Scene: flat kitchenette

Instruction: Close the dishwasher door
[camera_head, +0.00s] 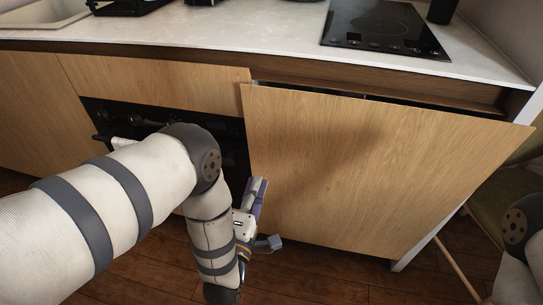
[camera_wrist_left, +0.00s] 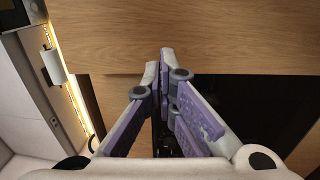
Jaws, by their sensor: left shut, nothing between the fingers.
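The dishwasher door (camera_head: 345,175) is the wide wooden panel under the counter, right of the oven. It is tilted slightly outward, with a dark gap along its top edge. My left gripper (camera_head: 258,188) is beside the door's left edge, low in front of the cabinets. In the left wrist view its purple-padded fingers (camera_wrist_left: 166,55) are together with nothing between them. Their tips overlap the edge of a wooden panel (camera_wrist_left: 210,35) there; I cannot tell whether they touch it. My right gripper is out of view; only part of my right arm shows at the right edge.
A dark oven front (camera_head: 105,115) is left of the door, partly behind my left arm. The white countertop (camera_head: 230,35) above holds a black cooktop (camera_head: 380,28). Wooden floor (camera_head: 330,270) is clear in front. A chair-like item (camera_head: 480,215) stands at the right.

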